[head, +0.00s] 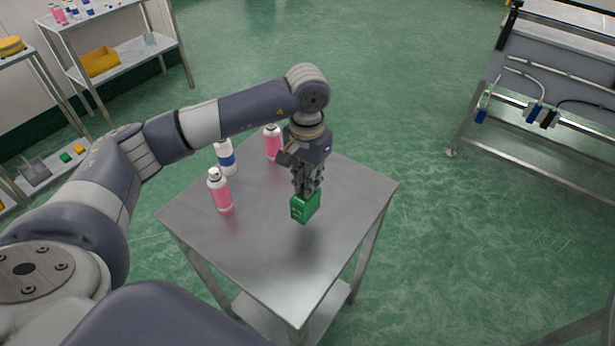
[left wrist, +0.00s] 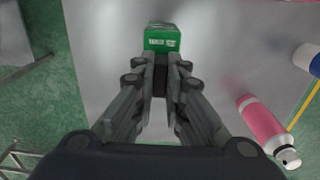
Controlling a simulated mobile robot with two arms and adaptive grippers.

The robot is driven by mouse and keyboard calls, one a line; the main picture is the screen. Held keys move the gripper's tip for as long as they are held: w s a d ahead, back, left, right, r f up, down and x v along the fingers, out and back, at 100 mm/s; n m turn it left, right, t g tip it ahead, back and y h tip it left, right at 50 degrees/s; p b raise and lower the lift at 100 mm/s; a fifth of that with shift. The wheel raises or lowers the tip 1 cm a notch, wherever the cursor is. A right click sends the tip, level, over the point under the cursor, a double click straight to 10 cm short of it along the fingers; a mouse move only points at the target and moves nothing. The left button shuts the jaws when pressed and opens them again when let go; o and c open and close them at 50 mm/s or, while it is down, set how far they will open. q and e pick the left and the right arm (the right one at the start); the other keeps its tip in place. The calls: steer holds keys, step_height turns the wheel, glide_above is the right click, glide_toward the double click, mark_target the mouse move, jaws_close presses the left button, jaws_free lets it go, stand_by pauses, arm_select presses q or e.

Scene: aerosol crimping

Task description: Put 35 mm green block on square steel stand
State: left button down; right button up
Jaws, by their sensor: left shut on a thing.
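The green block (head: 305,207) is held in my left gripper (head: 306,190), whose fingers point down over the square steel stand (head: 270,265). In the left wrist view the green block (left wrist: 162,38) sits at the tips of the closed left fingers (left wrist: 161,62). In the head view the block is over the middle-right part of the stand's top. A dark shadow lies on the steel below it, and the block looks slightly above the surface. Whether its lower edge touches cannot be told. My right gripper is not in view.
Pink spray cans (head: 222,192) and (head: 272,145) and a white-blue can (head: 226,157) stand on the stand's left and back part. The front of the top is clear. A steel bench (head: 560,60) is at right; shelves (head: 130,60) with a yellow bin (head: 99,62) are at back left.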

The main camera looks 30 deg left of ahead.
arm_select(q)
steer(key=shift+f, duration=0.2)
steer(key=c, duration=1.6)
jaws_free()
steer(key=shift+c, duration=0.2)
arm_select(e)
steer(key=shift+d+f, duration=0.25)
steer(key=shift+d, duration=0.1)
arm_select(q)
steer(key=shift+r, duration=0.1)
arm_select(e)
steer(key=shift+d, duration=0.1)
arm_select(q)
steer(key=shift+r, duration=0.15)
steer(key=shift+w+r, duration=0.1)
steer(key=shift+r, duration=0.1)
step_height(320, 180, up, 12)
steer(key=b, duration=0.3)
steer(key=shift+f, duration=0.25)
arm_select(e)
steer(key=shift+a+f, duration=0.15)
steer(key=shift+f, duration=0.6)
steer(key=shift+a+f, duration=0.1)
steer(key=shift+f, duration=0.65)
arm_select(q)
steer(key=shift+r, duration=0.1)
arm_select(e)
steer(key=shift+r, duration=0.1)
